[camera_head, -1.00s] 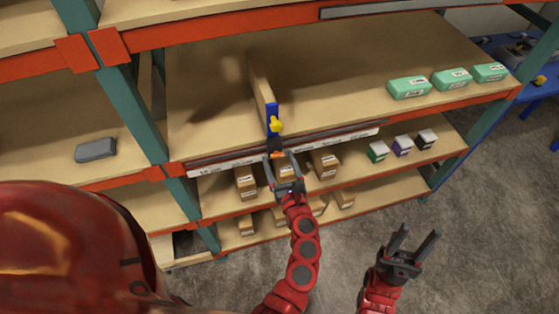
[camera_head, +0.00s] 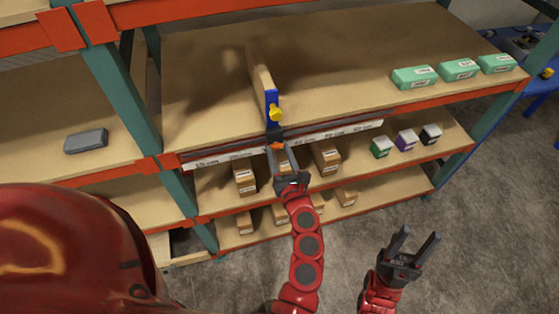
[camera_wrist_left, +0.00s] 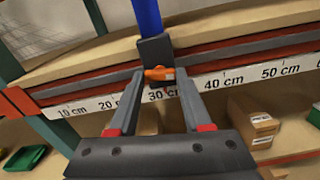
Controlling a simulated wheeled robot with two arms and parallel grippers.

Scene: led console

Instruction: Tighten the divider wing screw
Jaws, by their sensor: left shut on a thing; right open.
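The divider (camera_head: 261,76) is an upright wooden board on the middle shelf, with a blue front bracket (camera_head: 271,97) and a yellow knob (camera_head: 276,113). A dark clamp block (camera_wrist_left: 155,48) joins the bracket to the rail at the shelf's front edge. The orange wing screw (camera_wrist_left: 160,73) sits on this block, just above the 30 cm mark. My left gripper (camera_wrist_left: 161,76) is shut on the wing screw, one finger on each side of it. My right gripper (camera_head: 416,243) is open and empty, low at the right, away from the shelf.
The rail's white scale strip (camera_wrist_left: 225,79) runs along the shelf front. Green boxes (camera_head: 459,70) stand at the shelf's right end. Brown cartons (camera_head: 327,158) and small boxes (camera_head: 406,140) fill the shelf below. A grey case (camera_head: 87,141) lies on the left bay's shelf.

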